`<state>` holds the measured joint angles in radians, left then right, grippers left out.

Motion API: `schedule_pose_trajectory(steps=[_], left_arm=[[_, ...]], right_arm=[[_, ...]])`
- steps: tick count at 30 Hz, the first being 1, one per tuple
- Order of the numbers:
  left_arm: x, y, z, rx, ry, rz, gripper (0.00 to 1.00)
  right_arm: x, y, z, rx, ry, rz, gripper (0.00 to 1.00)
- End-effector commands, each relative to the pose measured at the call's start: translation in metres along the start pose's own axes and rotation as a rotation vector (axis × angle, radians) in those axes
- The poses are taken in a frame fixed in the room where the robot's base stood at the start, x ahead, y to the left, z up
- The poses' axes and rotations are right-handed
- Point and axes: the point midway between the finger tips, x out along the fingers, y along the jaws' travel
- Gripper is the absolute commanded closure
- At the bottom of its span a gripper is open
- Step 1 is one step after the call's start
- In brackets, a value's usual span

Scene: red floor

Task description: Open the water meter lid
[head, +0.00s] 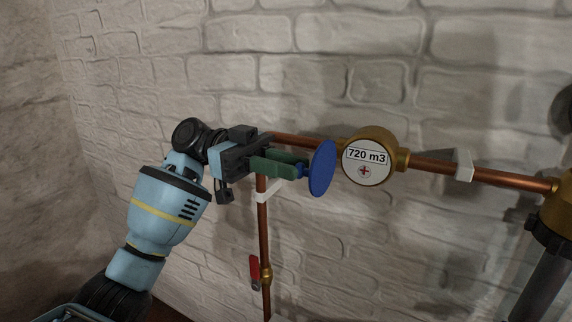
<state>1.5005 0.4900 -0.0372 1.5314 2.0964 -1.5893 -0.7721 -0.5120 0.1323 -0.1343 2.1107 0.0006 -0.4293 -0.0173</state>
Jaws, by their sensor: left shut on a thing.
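The brass water meter (378,152) sits on a copper pipe along the wall, its white dial reading "720 m3" in plain view. The blue round lid (322,168) stands out from the meter's left side, swung away from the dial and seen nearly edge-on. My left gripper (290,166) comes in from the left, with its green fingers at the lid's left side. It is shut on the lid, at or near its edge; the exact contact is partly hidden by the fingers. My right gripper is not in view.
A copper pipe (265,230) runs down the wall below my left gripper, with a red valve handle (254,269) low on it. White pipe clips (464,164) hold the pipe. A brass fitting (560,200) is at the right edge. The white brick wall is close behind.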

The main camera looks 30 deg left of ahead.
Motion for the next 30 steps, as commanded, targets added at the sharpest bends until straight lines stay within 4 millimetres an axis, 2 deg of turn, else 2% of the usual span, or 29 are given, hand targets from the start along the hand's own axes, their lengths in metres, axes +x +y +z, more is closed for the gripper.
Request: schedule_pose_trajectory(steps=[4, 5, 9, 20, 30], left_arm=[[0.0, 0.0, 0.0, 0.001, -0.001, 0.0, 1.0], [0.0, 0.0, 0.0, 0.001, -0.001, 0.0, 0.75], [0.0, 0.0, 0.0, 0.001, -0.001, 0.0, 0.58], [-0.005, 0.0, 0.0, 0.0, -0.001, -0.002, 0.58], [-0.055, 0.0, -0.001, -0.001, 0.0, -0.003, 0.58]], right_arm=[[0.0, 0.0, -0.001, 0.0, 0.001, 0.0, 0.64], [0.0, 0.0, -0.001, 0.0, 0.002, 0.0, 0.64], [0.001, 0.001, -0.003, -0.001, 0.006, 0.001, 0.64], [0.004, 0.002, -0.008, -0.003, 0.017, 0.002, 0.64], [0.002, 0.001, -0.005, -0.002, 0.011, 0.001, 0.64]])
